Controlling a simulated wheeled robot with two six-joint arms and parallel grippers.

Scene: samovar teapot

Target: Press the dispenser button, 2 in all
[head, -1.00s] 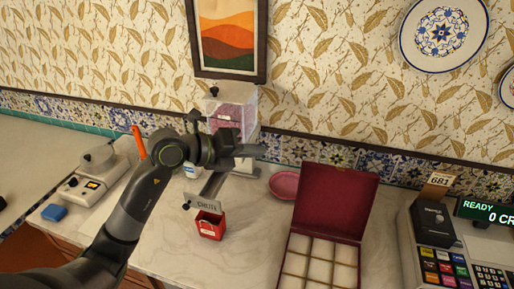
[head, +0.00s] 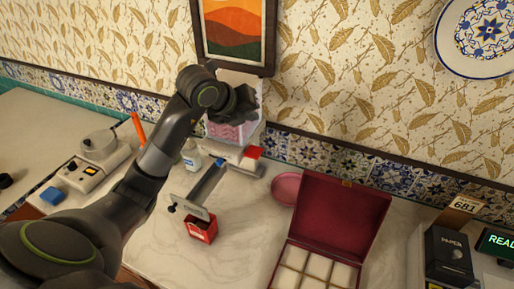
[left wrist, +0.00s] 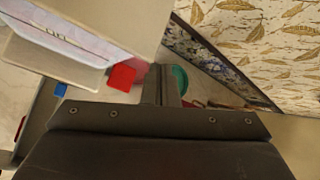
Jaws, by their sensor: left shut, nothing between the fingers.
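The dispenser (head: 228,131), a clear-sided white box with pink contents, stands against the back wall. A red block (head: 254,152), apparently its button, sticks out at its lower right; it also shows in the left wrist view (left wrist: 122,76). A small blue piece (head: 220,162) sits at its front, also in the left wrist view (left wrist: 60,89). A sloping chute (head: 207,182) leads down to a red container (head: 202,228). My left gripper (head: 246,98) is shut and empty, above the red block and in front of the dispenser's upper part. In the left wrist view, its fingers (left wrist: 161,84) are right beside the red block.
An open maroon box (head: 335,222) with pale compartments and a pink dish (head: 286,188) are on the counter at right. A small white bottle (head: 191,155) stands left of the dispenser. A scale (head: 92,165) and blue block (head: 52,196) are at left; a black printer (head: 448,258) is far right.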

